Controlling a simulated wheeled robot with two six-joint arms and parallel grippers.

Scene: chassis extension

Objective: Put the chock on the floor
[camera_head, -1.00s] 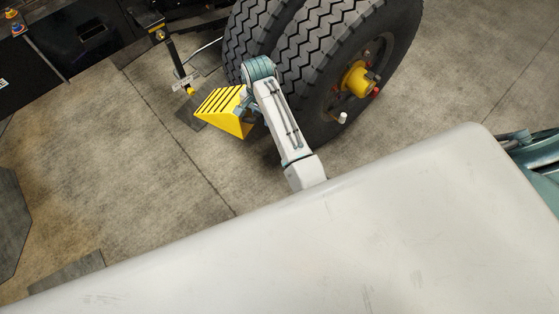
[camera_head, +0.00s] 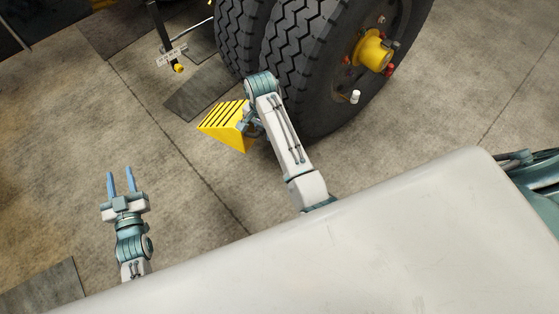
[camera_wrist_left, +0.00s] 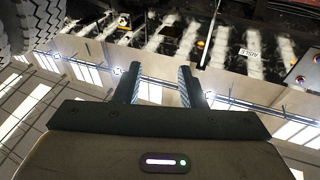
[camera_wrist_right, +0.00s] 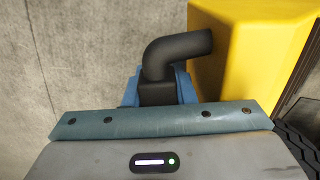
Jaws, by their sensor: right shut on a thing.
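The yellow chock (camera_head: 226,124) with black stripes is in front of the truck's double tyres in the head view. My right gripper (camera_head: 252,126) is at its right side, partly hidden by my wrist. In the right wrist view, the right gripper (camera_wrist_right: 160,88) is shut on the chock's black bent handle (camera_wrist_right: 178,52), and the yellow body (camera_wrist_right: 250,50) fills the upper right. I cannot tell whether the chock touches the floor. My left gripper (camera_head: 122,184) is open and empty at the lower left; its two parted fingers (camera_wrist_left: 160,85) show in the left wrist view.
The large truck tyres (camera_head: 310,60) with a yellow hub (camera_head: 374,52) stand at the top. A post with a small plate (camera_head: 168,50) hangs left of them. Concrete floor (camera_head: 90,130) is clear at left, with darker plates (camera_head: 203,95) on it.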

